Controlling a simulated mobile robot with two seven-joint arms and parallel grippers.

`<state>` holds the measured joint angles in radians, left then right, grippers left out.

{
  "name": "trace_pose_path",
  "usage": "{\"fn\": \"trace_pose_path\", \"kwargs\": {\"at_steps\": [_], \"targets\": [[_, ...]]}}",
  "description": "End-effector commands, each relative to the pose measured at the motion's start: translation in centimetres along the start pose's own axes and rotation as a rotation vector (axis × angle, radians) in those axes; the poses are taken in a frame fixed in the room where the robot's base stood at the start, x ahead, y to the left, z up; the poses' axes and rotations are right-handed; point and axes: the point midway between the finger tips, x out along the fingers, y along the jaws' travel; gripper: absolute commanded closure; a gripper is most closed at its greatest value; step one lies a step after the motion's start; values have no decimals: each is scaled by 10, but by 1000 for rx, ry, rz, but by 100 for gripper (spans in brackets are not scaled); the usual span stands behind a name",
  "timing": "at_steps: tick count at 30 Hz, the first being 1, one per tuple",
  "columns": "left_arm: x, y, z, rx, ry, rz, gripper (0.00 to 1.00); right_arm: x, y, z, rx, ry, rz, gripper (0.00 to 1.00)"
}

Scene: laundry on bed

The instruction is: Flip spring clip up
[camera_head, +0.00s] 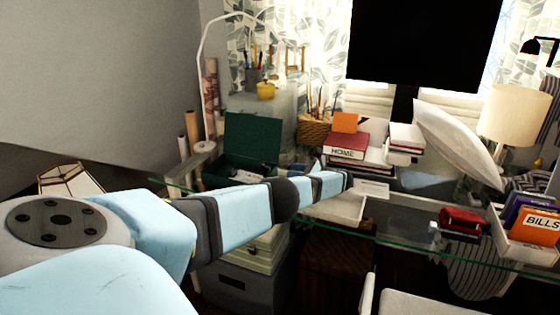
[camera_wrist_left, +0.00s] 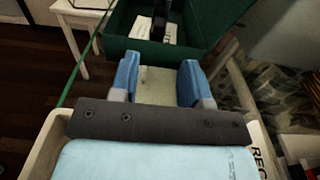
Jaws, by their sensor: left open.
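A dark green box file (camera_head: 252,140) stands open on the glass desk, its lid raised at the back. In the left wrist view the box (camera_wrist_left: 125,45) lies beyond my fingers. A black upright piece that looks like the spring clip (camera_wrist_left: 160,14) shows inside it, over white paper (camera_wrist_left: 148,34); its exact pose is unclear. My left gripper (camera_wrist_left: 160,84) is open and empty, its two blue fingers apart, short of the clip. In the head view my left arm crosses in front of the box, and the gripper (camera_head: 332,178) is small at its end. My right gripper is not in view.
A pale tray (camera_wrist_left: 40,145) lies beneath my left gripper. Books marked HOME (camera_head: 347,150), a wicker basket (camera_head: 314,131), a red hole punch (camera_head: 462,220) and an orange BILLS folder (camera_head: 540,228) are on the desk. A lamp (camera_head: 514,115) stands right.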

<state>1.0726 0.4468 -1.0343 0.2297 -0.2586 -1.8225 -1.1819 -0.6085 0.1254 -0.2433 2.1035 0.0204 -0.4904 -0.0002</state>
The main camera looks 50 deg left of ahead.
Motion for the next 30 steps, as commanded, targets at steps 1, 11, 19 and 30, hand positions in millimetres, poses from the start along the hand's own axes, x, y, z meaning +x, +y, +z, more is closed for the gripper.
{"fn": "trace_pose_path", "kwargs": {"at_steps": [1, 11, 19, 30], "targets": [[-10, 0, -2, -1, 2, 0, 57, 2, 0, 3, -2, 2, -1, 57], [-37, 0, 0, 0, 0, 0, 57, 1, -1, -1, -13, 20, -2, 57], [-37, 0, 0, 0, 0, 0, 57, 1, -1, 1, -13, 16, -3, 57], [-38, 0, 8, 0, 0, 0, 57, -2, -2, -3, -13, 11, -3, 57]]}}
